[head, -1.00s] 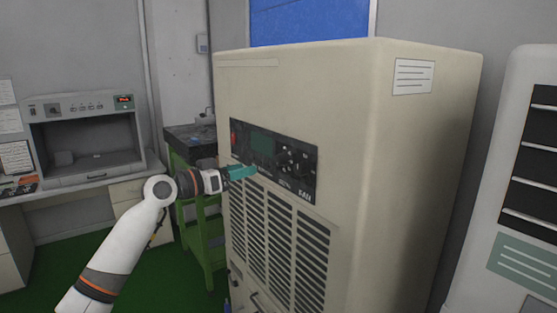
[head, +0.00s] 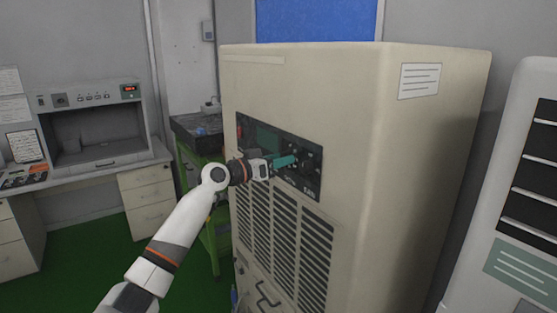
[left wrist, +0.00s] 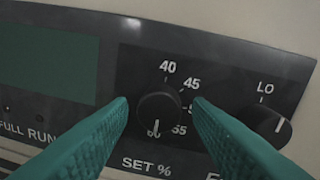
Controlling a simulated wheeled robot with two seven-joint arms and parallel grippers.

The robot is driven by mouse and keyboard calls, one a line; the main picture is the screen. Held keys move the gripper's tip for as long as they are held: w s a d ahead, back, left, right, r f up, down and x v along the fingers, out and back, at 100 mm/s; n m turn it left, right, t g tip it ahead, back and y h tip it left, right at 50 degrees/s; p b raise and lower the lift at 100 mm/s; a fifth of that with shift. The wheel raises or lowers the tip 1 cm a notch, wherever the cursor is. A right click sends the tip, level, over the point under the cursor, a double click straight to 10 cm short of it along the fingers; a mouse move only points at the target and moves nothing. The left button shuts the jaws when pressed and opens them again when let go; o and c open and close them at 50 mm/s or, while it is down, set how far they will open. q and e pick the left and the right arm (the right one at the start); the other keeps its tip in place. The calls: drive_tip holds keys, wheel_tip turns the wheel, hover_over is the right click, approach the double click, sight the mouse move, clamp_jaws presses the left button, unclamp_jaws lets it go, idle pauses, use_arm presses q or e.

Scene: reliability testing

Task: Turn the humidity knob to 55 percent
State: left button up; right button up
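The humidity knob (left wrist: 158,112) is a round black dial above the label SET %, with 40, 45 and 55 printed around it. One number between 45 and 55 is partly covered by a finger. A white mark shows at the knob's lower edge. My left gripper (left wrist: 160,103) is open, with one teal finger on each side of the knob; I cannot tell whether they touch it. In the head view, the left gripper (head: 285,161) is at the black control panel (head: 257,134), and its fingers hide the knob. My right gripper is not in view.
A second knob (left wrist: 268,125), marked LO, sits close right of the right finger. A dark green display (left wrist: 48,65) is to the left. The panel is on a tall beige cabinet (head: 320,90) with vents below. A green stand (head: 192,150) is behind my arm.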

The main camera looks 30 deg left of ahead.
use_arm(q)
drive_tip(key=c, duration=0.7)
drive_tip(key=shift+c, duration=0.2)
drive_tip(key=shift+n, duration=0.4)
drive_tip(key=shift+r+n+p, duration=0.2)
drive_tip(key=shift+n+p, duration=1.35)
drive_tip(key=shift+n, duration=2.35)
drive_tip(key=o, duration=1)
drive_tip(key=shift+a+f, duration=0.1)
drive_tip(key=shift+c, duration=0.2)
drive_tip(key=shift+s, duration=0.1)
